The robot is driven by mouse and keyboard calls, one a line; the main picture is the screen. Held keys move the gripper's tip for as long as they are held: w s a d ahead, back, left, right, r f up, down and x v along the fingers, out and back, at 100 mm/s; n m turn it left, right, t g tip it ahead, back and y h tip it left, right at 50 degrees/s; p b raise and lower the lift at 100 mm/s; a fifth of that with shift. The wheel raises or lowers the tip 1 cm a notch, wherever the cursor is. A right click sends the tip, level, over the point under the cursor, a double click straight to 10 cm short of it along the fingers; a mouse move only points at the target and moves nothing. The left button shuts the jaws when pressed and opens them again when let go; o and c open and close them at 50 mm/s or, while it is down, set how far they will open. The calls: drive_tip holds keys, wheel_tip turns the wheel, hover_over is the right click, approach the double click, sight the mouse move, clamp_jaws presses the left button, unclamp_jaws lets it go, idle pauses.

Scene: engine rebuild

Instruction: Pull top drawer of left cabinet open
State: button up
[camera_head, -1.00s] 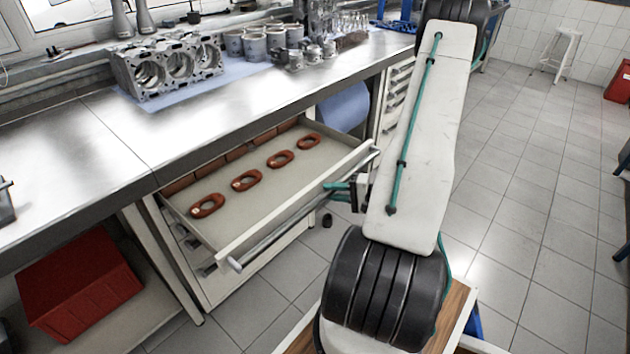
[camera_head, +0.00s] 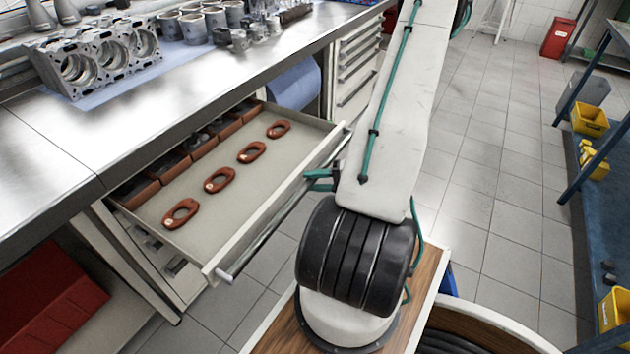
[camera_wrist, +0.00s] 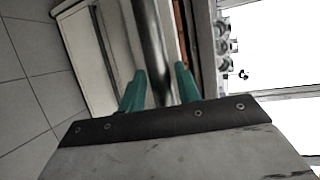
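The top drawer (camera_head: 228,224) of the left cabinet (camera_head: 165,265) is pulled well out from under the bench. Its bar handle (camera_head: 262,238) runs along the front. In the wrist view the handle (camera_wrist: 150,45) passes between the teal fingers of my gripper (camera_wrist: 160,75), which close around it. In the head view my gripper (camera_head: 320,180) is at the handle's far end, partly hidden by my arm. Several reddish-brown oval parts (camera_head: 220,179) lie in a row on the drawer floor, with brown bins (camera_head: 172,166) behind them.
The steel bench (camera_head: 60,150) carries an engine block (camera_head: 95,58) and cylinders. A red bin (camera_head: 45,300) stands under the bench at left. Another drawer cabinet (camera_head: 357,65) stands beyond. A blue-legged rack with yellow bins (camera_head: 590,120) is at right. The tiled floor between is clear.

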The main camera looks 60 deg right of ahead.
drive_tip(key=shift+o, duration=0.6)
drive_tip(key=v, duration=0.7)
drive_tip(key=shift+s+d, duration=0.2)
drive_tip(key=shift+s, duration=0.1)
drive_tip(key=shift+r, duration=0.1)
